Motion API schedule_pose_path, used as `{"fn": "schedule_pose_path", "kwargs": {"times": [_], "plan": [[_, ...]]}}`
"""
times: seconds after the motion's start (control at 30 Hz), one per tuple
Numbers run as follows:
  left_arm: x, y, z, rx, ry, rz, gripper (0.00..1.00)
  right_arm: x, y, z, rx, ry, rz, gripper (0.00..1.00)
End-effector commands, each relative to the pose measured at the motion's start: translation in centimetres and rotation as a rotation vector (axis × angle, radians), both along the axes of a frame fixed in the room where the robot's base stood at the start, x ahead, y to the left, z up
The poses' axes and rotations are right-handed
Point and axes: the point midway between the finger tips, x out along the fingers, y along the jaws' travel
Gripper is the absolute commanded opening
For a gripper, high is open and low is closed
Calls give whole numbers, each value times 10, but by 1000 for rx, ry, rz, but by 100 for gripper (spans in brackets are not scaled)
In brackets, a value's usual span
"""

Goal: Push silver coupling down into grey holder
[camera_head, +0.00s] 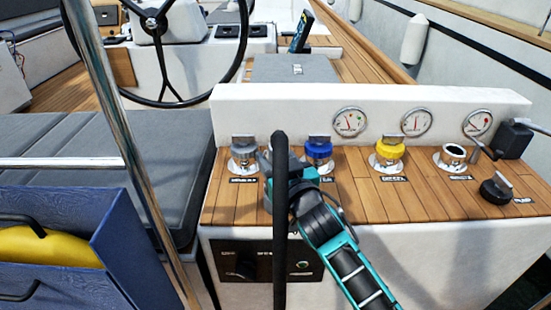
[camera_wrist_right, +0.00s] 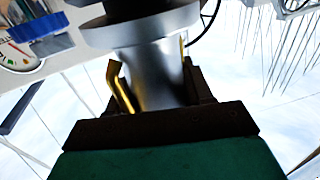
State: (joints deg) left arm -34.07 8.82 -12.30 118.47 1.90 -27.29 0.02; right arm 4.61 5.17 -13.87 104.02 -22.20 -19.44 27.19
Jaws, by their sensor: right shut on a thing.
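A silver coupling with a grey top (camera_head: 243,141) stands upright at the grey holder (camera_head: 244,162), at the left end of the wooden console. My right gripper (camera_head: 264,160) reaches it from the right. In the right wrist view its fingers are shut on the smooth silver body of the coupling (camera_wrist_right: 150,75), and a wide pale collar (camera_wrist_right: 140,28) shows at the coupling's upper end in that picture. I cannot tell how deep the coupling sits in the holder. My left gripper is not in view.
Blue (camera_head: 318,153) and yellow (camera_head: 389,152) fittings stand to the right, then an open chrome holder (camera_head: 453,157) and a black knob (camera_head: 496,188). Gauges (camera_head: 349,121) line the white wall behind. A black upright bar (camera_head: 279,230) stands in front of the console.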

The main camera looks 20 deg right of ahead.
Motion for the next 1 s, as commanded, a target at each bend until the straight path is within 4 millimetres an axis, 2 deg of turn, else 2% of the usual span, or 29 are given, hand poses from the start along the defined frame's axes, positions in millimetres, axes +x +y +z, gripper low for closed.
{"fn": "schedule_pose_path", "kwargs": {"times": [0.57,1.0], "plan": [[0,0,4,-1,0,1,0,0,0,2,1,-5,0,0],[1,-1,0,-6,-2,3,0,0,0,-5,1,-5,0,0]]}}
